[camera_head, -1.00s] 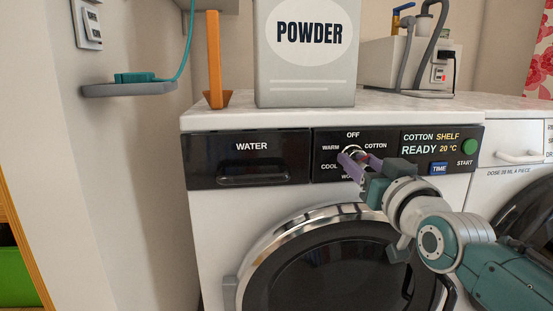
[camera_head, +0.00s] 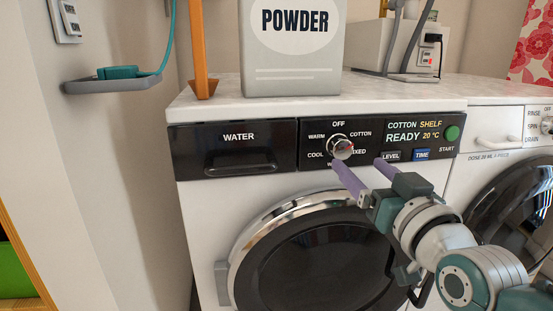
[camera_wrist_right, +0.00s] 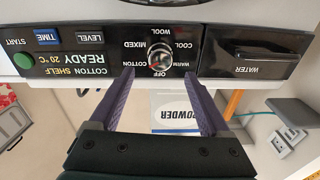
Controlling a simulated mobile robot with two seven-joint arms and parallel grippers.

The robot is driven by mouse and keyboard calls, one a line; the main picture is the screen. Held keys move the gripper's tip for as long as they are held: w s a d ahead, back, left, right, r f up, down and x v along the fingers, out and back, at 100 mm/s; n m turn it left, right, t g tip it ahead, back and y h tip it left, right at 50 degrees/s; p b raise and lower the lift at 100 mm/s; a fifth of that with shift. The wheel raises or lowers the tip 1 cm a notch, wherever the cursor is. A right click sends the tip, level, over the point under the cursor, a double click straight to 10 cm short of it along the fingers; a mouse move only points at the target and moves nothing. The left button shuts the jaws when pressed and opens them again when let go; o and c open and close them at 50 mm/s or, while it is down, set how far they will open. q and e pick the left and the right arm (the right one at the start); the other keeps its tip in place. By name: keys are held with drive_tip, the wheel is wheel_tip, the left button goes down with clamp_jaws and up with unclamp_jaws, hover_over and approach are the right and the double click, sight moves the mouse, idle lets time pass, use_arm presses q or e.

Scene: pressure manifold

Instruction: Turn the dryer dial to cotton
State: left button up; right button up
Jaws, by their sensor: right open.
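The dryer dial (camera_head: 341,148) is a round silver knob on the black panel, ringed by the words OFF, COTTON, MIXED, COOL and WARM. I cannot tell surely which word it points to. It also shows upside down in the right wrist view (camera_wrist_right: 160,58), with WOOL among the labels. The dryer display (camera_head: 415,130) reads COTTON SHELF, READY, 20 °C. My right gripper (camera_head: 358,163) is open and empty, its two purple fingers apart, just in front of and below the dial. In the right wrist view the fingers (camera_wrist_right: 159,75) flank the dial without visibly holding it. My left gripper is out of view.
A POWDER box (camera_head: 292,50) stands on the white top above the panel. The WATER drawer (camera_head: 238,148) is left of the dial. LEVEL (camera_head: 391,156), TIME (camera_head: 421,155) and the green START button (camera_head: 452,133) are to its right. The round dryer door (camera_head: 320,255) is below.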

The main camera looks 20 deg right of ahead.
drive_tip(key=shift+p+v, duration=0.3)
drive_tip(key=shift+v, duration=1.35)
